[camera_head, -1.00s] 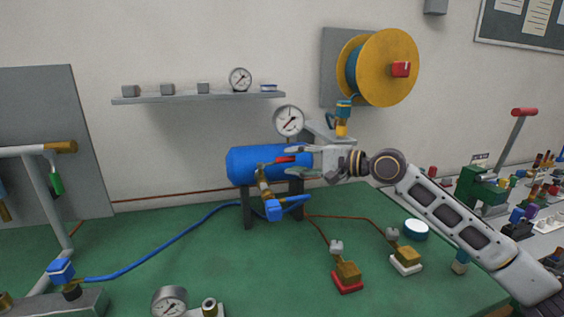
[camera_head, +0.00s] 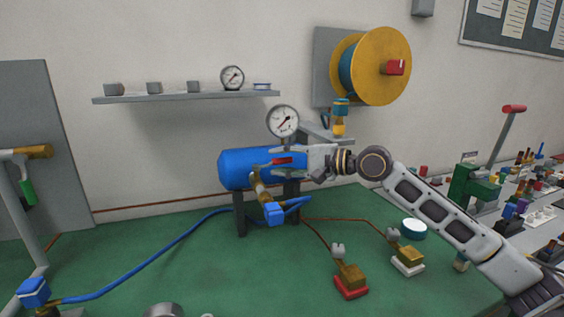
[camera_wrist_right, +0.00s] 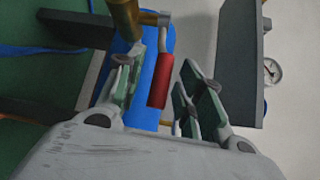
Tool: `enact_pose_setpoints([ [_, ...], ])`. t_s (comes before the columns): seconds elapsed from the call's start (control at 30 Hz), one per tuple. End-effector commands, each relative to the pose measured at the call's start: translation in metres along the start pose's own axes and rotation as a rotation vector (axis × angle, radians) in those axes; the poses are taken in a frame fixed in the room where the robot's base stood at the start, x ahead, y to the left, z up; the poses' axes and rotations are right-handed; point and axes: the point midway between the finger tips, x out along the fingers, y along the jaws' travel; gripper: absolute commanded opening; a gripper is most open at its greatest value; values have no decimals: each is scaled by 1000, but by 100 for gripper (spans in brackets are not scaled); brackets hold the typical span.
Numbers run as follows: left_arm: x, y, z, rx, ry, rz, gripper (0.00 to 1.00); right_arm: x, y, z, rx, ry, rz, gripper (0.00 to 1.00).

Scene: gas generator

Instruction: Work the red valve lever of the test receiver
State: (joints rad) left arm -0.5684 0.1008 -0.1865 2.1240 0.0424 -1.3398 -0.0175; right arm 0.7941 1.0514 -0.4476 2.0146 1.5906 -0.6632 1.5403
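The blue test receiver (camera_head: 235,168) is a lying tank on dark legs on the green bench. Its red valve lever (camera_head: 283,161) is on the tank's front side, by a brass valve pipe. My right gripper (camera_head: 284,161) reaches in from the right with its fingers around the lever. In the right wrist view the red lever (camera_wrist_right: 160,82) lies between the two open fingers (camera_wrist_right: 163,58), with a visible gap to the right one. The fingers partly cover the tank in the head view. My left gripper is out of view.
A pressure gauge (camera_head: 283,121) stands above the tank. A blue hose (camera_head: 165,258) runs left from the valve. Two brass fittings, on a red base (camera_head: 350,287) and a white base (camera_head: 408,267), stand in front. A wall shelf (camera_head: 185,97) and yellow reel (camera_head: 385,66) are behind.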

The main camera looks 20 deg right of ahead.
Motion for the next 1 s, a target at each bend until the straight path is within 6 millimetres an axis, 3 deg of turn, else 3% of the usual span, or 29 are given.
enact_pose_setpoints([
  [0.03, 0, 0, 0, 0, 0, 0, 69, 0, 0, 0, 0, 0, 0, 36],
  [0.33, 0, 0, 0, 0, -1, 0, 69, 0, 0, 0, 0, 0, 0, 0],
  [1.0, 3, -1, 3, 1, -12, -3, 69, -1, 1, 1, 3, 20, -1, 0],
])
